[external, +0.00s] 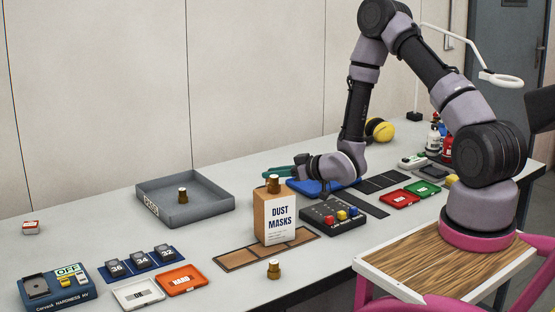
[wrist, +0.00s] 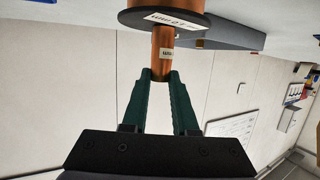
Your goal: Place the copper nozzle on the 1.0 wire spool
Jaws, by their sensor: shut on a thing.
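My gripper (wrist: 160,76) has its green fingers shut on the copper nozzle (wrist: 162,68), a slim copper-coloured cylinder with a small white label. The wrist view appears upside down. The nozzle's far end meets or overlaps the dark flange of the 1.0 wire spool (wrist: 201,30), which bears a white label; copper winding shows beyond it. I cannot tell whether nozzle and flange touch. In the external view my gripper (external: 276,172) reaches left, behind the top of a dust masks box (external: 279,226). The spool and held nozzle are hidden there.
A small brass fitting (external: 273,184) shows at the box top. Another (external: 273,269) stands on the bench in front, and one (external: 183,195) is in the grey tray (external: 215,210). A black button box (external: 330,219) stands right of the box. Bench left of the tray is mostly clear.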

